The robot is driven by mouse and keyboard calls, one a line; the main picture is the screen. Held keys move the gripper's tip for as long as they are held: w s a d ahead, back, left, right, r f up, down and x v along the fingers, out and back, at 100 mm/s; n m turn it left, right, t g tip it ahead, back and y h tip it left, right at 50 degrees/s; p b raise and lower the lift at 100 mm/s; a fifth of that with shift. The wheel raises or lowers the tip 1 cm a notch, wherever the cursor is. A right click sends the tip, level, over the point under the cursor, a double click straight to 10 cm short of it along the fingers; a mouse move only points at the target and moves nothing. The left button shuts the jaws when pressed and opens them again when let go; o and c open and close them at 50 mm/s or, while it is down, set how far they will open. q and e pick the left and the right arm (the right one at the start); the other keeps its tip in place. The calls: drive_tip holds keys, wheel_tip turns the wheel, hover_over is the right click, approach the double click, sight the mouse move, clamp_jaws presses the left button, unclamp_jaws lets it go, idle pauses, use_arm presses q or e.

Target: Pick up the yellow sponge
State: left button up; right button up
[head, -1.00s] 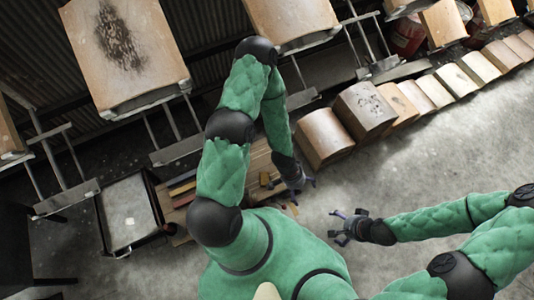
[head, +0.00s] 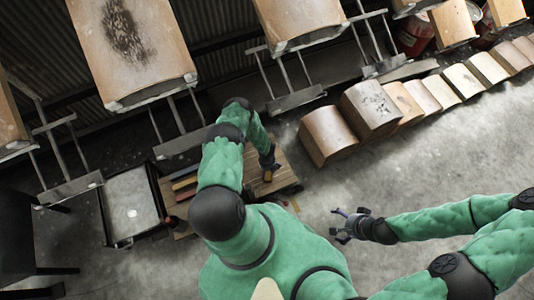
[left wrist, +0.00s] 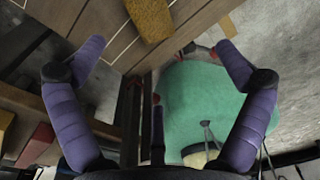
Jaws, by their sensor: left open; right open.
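The yellow sponge (left wrist: 150,18) lies on a wooden slatted surface (left wrist: 105,35) at the top of the left wrist view. In the head view a small yellow patch, apparently the sponge (head: 267,176), shows just below my left gripper (head: 270,165). My left gripper (left wrist: 160,55) is open, its purple fingers spread wide. The sponge lies beyond the fingertips, between their lines, and nothing is held. My right gripper (head: 349,226) is open and empty over the bare floor, right of the slatted surface.
Red and yellow blocks (left wrist: 38,145) lie at lower left in the wrist view. A grey-topped cart (head: 131,207) stands left of the slatted surface. Large tan curved panels (head: 327,135) line the floor at upper right. Rails and hanging panels fill the top. Floor at right is open.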

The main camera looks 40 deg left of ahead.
sight(267, 175)
use_arm(q)
drive_tip(key=shift+m+y, duration=0.3)
drive_tip(key=shift+m, duration=0.4)
drive_tip(key=f+b, duration=0.1)
drive_tip(key=f, duration=0.1)
drive_tip(key=a+f+b, duration=0.1)
drive_tip(key=f, duration=0.1)
drive_tip(key=a+f+b, duration=0.1)
drive_tip(key=f, duration=0.2)
wheel_tip(267, 175, down, 5)
drive_tip(key=b, duration=0.4)
drive_tip(key=shift+f, duration=0.1)
drive_tip(key=shift+c, duration=0.3)
drive_tip(key=c, duration=1)
